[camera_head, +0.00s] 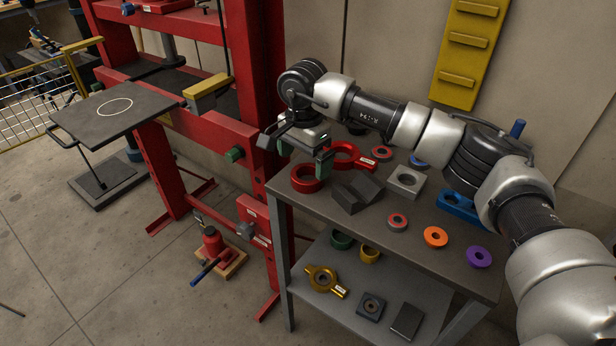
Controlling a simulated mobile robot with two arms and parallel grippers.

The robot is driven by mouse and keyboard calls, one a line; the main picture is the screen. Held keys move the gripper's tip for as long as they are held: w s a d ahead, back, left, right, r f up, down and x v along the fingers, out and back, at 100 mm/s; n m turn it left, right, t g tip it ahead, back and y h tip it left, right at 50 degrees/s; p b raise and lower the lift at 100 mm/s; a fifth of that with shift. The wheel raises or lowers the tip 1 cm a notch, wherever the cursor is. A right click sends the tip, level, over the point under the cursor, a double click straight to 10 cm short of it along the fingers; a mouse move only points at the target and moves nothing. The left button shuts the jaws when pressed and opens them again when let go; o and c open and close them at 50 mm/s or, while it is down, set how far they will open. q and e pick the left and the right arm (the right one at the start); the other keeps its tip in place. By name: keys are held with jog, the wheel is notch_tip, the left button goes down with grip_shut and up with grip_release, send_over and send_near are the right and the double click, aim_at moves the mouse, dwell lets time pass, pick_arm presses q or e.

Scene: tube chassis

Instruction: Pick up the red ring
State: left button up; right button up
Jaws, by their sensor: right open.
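A thick red ring (306,181) lies at the left end of the grey workbench top (375,225), close to the left edge. A second red ring-shaped piece (347,152) with a white-labelled handle lies just behind it and to the right. My right gripper (304,158) is open, pointing down above the thick red ring, with nothing visible between its green-padded fingers. The fingers partly overlap the ring's upper side in this view, and I cannot tell whether they touch it. My left gripper is not in view.
A dark angled block (355,194) sits right of the thick ring. A grey square block (405,182), an orange ring (435,237), a purple ring (479,257) and a blue piece (455,206) lie farther right. A red press frame (262,70) stands close on the left.

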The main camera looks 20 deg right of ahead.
aim_at(307, 174)
jog(key=f, duration=0.5)
jog(key=shift+w+d, duration=0.15)
jog(key=shift+d, duration=0.2)
jog(key=shift+r, duration=0.1)
jog(key=c, duration=1)
